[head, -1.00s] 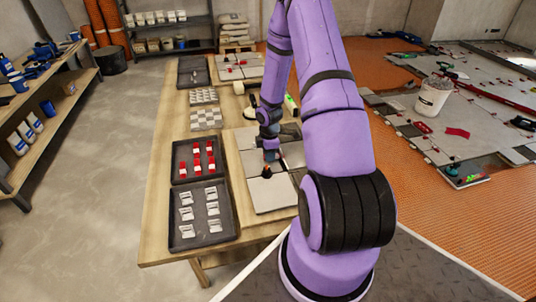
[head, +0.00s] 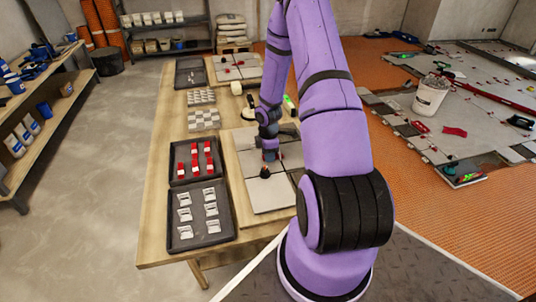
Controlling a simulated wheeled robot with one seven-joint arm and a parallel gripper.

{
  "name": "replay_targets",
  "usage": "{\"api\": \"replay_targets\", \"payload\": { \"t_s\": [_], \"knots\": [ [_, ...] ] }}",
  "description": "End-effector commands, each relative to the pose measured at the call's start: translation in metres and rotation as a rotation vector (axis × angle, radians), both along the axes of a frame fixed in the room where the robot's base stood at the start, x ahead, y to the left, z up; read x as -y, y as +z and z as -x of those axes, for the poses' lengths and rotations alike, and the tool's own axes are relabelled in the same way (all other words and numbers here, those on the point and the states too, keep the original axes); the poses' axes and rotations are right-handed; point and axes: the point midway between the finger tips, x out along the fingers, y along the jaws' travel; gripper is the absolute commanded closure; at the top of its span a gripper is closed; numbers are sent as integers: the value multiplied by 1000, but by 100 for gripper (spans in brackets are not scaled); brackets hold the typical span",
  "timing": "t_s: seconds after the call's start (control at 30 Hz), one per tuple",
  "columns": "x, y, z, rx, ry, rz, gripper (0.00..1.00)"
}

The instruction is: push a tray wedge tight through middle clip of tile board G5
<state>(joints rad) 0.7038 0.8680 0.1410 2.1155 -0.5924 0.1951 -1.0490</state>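The tile board (head: 266,196) with grey tiles lies on the wooden table, right of two black trays. Red wedges lie in the upper tray (head: 177,177); one red wedge (head: 194,160) is near its middle. White clips (head: 184,214) lie in the lower tray (head: 172,245). My gripper (head: 266,172) points down at the board near the joint between tiles. Its fingers are small and dark, so I cannot tell whether they are open or hold a wedge. The board's middle clip is hidden or too small to make out.
Grey and white sample tiles (head: 204,119) lie farther up the table (head: 158,205). Another tile board (head: 234,70) and a dark tray (head: 191,73) are at the far end. A white bucket (head: 430,97) stands on the floor tiles to the right. My arm covers the table's right side.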

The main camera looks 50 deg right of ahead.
Motion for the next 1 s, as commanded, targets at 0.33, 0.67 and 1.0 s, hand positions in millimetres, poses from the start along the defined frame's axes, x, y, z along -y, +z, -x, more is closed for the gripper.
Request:
{"api": "replay_targets", "payload": {
  "t_s": [0.33,0.67,1.0],
  "knots": [
    [0,0,0,1,0,-1,48],
    [1,38,-1,4,-3,1,48],
    [1,93,0,2,-1,1,48]
  ]
}}
